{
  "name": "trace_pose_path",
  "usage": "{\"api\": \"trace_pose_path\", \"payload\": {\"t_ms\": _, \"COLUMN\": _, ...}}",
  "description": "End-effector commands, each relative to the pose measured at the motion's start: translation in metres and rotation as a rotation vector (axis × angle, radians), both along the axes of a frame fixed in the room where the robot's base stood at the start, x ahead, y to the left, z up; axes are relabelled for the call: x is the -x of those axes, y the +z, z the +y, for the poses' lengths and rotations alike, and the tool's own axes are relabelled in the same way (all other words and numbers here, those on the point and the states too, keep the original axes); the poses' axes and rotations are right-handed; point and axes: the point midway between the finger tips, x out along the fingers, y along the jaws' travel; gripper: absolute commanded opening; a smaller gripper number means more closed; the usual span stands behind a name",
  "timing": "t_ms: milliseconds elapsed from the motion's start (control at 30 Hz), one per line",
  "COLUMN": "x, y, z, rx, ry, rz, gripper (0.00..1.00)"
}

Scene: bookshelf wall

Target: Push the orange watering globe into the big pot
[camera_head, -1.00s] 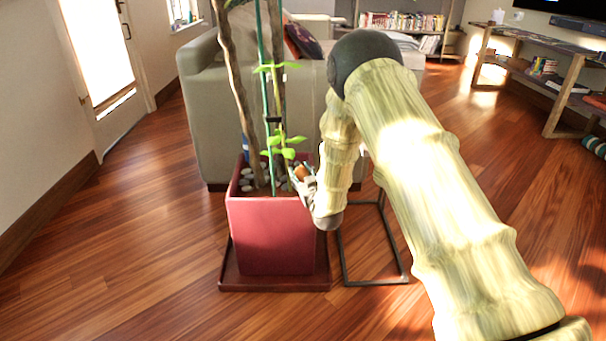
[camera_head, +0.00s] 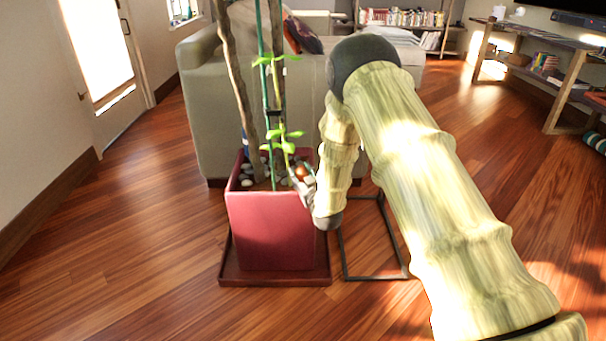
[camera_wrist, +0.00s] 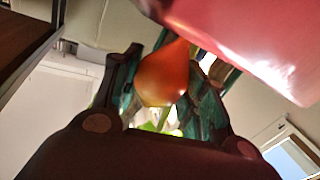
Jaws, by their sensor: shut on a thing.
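The orange watering globe (camera_head: 301,170) is held in my gripper (camera_head: 303,181) at the right rim of the big red pot (camera_head: 272,232). In the wrist view the rounded orange globe (camera_wrist: 163,76) sits between my two fingers (camera_wrist: 165,95), its narrow end pointing toward the top of the picture. The pot's red side (camera_wrist: 255,45) fills the upper right there, close to the globe. My gripper is shut on the globe. Whether the globe's tip touches the soil is hidden.
Plant stems and a green stake (camera_head: 265,90) rise from the pot, with leaves beside my gripper. Dark and pale stones lie inside the pot. It stands on a red saucer (camera_head: 275,280). A black metal frame (camera_head: 375,277) is to the right, a grey sofa (camera_head: 210,110) behind.

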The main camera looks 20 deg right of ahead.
Motion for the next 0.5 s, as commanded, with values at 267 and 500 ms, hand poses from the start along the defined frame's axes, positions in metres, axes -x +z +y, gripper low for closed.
{"api": "trace_pose_path", "payload": {"t_ms": 267, "x": 0.0, "y": -0.007, "z": 0.0, "rx": 0.0, "ry": 0.0, "rz": 0.0, "gripper": 0.18}}
{"api": "trace_pose_path", "payload": {"t_ms": 500, "x": 0.0, "y": -0.012, "z": 0.0, "rx": 0.0, "ry": 0.0, "rz": 0.0, "gripper": 0.18}}
